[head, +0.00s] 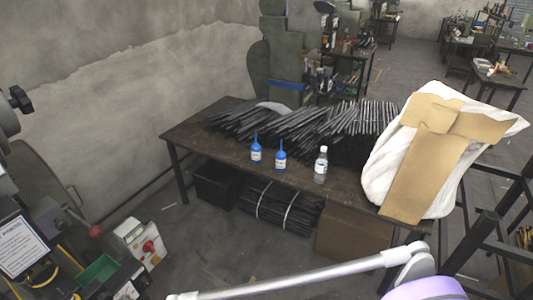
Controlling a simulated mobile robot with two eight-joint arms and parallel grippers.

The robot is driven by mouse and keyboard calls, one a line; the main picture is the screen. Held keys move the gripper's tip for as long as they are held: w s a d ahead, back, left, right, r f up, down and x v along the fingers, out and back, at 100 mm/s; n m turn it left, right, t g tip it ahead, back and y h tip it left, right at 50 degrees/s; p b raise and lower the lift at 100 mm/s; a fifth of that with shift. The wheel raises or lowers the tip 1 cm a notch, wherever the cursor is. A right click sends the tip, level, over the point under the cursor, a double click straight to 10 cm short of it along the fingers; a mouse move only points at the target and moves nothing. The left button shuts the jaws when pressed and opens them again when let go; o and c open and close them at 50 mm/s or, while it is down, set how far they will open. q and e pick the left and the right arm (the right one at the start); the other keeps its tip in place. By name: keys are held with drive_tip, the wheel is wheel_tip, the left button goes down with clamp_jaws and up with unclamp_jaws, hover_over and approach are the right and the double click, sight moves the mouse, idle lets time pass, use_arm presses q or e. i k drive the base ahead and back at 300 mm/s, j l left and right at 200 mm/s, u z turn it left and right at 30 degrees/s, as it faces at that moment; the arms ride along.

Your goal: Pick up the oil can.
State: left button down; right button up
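Two small blue bottles with thin pointed spouts stand upright near the front edge of the dark workbench (208,142): a left blue bottle (256,153) and a right blue bottle (280,160). They look like oil cans; I cannot tell which one the task names. Each has a pale label. They stand apart, with nothing in front of them. Neither of my grippers is in view.
A clear bottle (321,167) stands right of the blue bottles. Many dark rods (300,125) lie behind them. A white sack with cardboard (440,140) fills the bench's right end. Bundled rods (275,208) and boxes lie below. Open floor lies in front.

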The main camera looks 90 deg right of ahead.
sight(255, 148)
drive_tip(key=z, duration=3)
drive_tip(key=k+u, duration=0.15)
drive_tip(key=u, duration=1.85)
drive_tip(key=z, duration=2.05)
drive_tip(key=i, duration=0.4)
